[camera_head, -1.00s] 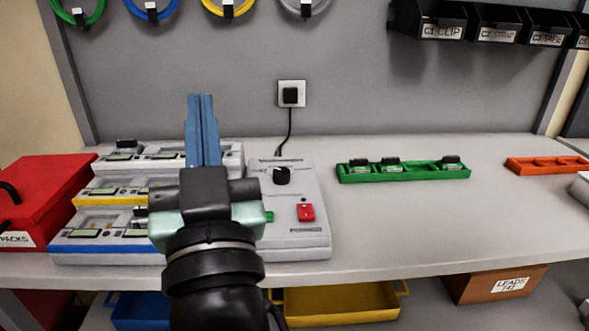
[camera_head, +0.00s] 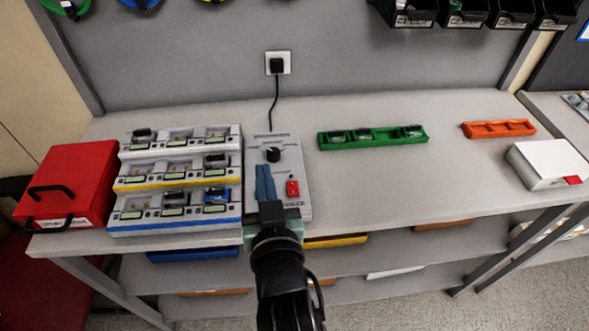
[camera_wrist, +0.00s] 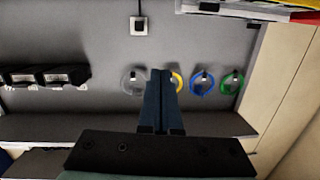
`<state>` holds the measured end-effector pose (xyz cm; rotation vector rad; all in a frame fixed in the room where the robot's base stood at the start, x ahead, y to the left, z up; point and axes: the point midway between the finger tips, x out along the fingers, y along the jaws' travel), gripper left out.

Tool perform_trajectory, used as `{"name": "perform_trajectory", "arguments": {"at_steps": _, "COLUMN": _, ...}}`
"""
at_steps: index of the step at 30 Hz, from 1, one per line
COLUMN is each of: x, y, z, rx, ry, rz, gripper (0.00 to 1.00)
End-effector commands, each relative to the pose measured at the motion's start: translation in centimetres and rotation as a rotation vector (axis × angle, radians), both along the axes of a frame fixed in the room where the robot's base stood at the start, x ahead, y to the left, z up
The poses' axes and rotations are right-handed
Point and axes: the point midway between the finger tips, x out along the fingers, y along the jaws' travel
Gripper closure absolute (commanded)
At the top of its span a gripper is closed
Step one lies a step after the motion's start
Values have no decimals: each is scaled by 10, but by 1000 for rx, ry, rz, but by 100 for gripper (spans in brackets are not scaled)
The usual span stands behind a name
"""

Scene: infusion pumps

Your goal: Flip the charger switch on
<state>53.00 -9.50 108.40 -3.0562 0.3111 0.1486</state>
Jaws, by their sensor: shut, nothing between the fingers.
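The charger's control panel (camera_head: 281,133) is a light grey box on the bench, joined to the white and grey charging racks (camera_head: 180,160) on its left. It bears a red switch (camera_head: 292,188) near its front and a black round knob (camera_head: 273,155) further back. I cannot tell the switch's position. My gripper (camera_head: 265,178) has blue fingers, shut with nothing between them. In the head view it overlaps the panel's front left, just left of the red switch, seemingly apart from it. The wrist view shows the closed fingers (camera_wrist: 160,100) against the wall; no switch shows there.
A black plug sits in the wall socket (camera_head: 278,63), its cord running down to the panel. A green tray (camera_head: 372,142) and an orange tray (camera_head: 499,130) lie to the right. A red box (camera_head: 68,185) stands left.

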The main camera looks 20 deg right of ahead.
Motion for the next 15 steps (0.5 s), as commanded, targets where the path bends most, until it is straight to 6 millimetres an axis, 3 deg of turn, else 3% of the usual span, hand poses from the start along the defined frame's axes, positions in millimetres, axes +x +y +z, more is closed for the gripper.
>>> {"name": "perform_trajectory", "arguments": {"at_steps": 1, "x": -6, "y": -4, "z": 8, "rx": 2, "ry": 33, "rz": -7, "gripper": 100}}
{"name": "perform_trajectory", "arguments": {"at_steps": 15, "x": -60, "y": -32, "z": -17, "rx": 10, "ry": 246, "rz": -60, "gripper": 100}}
